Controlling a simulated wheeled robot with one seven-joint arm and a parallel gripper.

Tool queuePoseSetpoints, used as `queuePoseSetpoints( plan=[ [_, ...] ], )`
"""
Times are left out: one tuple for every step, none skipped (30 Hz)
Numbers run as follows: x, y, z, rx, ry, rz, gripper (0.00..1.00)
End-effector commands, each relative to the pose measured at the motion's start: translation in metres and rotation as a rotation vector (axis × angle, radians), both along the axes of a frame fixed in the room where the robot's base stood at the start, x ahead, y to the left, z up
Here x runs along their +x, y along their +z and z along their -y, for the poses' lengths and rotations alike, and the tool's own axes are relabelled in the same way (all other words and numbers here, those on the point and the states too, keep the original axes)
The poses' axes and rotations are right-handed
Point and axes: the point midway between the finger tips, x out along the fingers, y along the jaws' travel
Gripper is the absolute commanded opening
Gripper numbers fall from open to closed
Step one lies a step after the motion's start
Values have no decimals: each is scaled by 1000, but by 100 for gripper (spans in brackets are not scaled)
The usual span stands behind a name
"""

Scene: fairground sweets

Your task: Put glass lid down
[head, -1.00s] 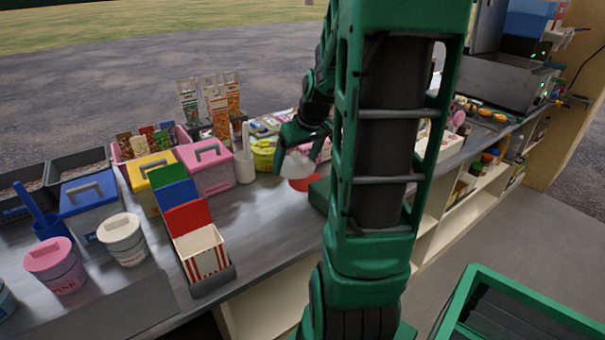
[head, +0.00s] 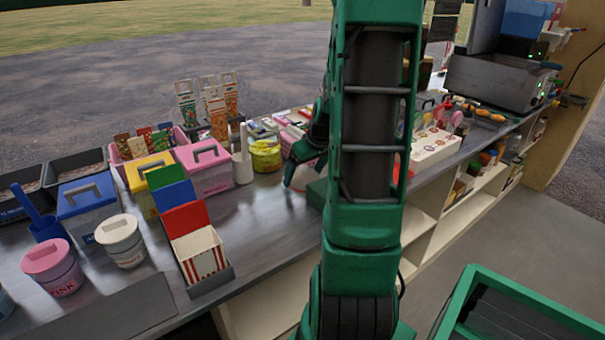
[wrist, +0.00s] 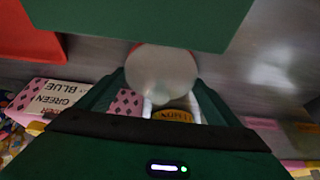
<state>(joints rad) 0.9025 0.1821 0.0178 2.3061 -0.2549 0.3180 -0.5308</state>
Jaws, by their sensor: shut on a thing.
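My gripper (wrist: 168,98) is shut on the glass lid (wrist: 161,72), a round, cloudy, see-through piece that shows between the fingers in the wrist view. A thin red edge shows just beyond the lid there; I cannot tell whether the lid touches it. In the head view my gripper (head: 303,172) is low over the counter (head: 262,215), right of the white canister, and my arm hides most of what lies behind it. The lid cannot be made out clearly in the head view.
A white canister (head: 242,168) and a yellow tub (head: 265,155) stand left of my gripper. A striped box (head: 200,255) stands nearer. A white tray (head: 433,147) lies to the right. Bare counter lies in front of my gripper.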

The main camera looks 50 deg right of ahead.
Motion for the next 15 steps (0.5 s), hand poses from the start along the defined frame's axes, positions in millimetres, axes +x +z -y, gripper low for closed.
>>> queuePoseSetpoints(
  plan=[
    [0, 0, 0, 0, 0, 0, 63],
    [0, 0, 0, 0, 0, 0, 63],
    [0, 0, 0, 0, 0, 0, 63],
    [0, 0, 0, 0, 0, 0, 63],
    [0, -1, 0, 0, 0, 0, 63],
    [0, -2, 0, 0, 0, 0, 63],
    [0, -2, 0, 0, 0, 0, 89],
    [0, -2, 0, -1, 0, 0, 96],
    [0, -2, 0, -1, 0, 0, 100],
    [0, -2, 0, -1, 0, 0, 100],
    [0, -2, 0, -1, 0, 0, 100],
    [0, -2, 0, -1, 0, 0, 100],
    [0, -2, 0, -1, 0, 0, 100],
    [0, -2, 0, -1, 0, 0, 100],
    [0, -1, 0, -1, 0, 0, 100]
  ],
)
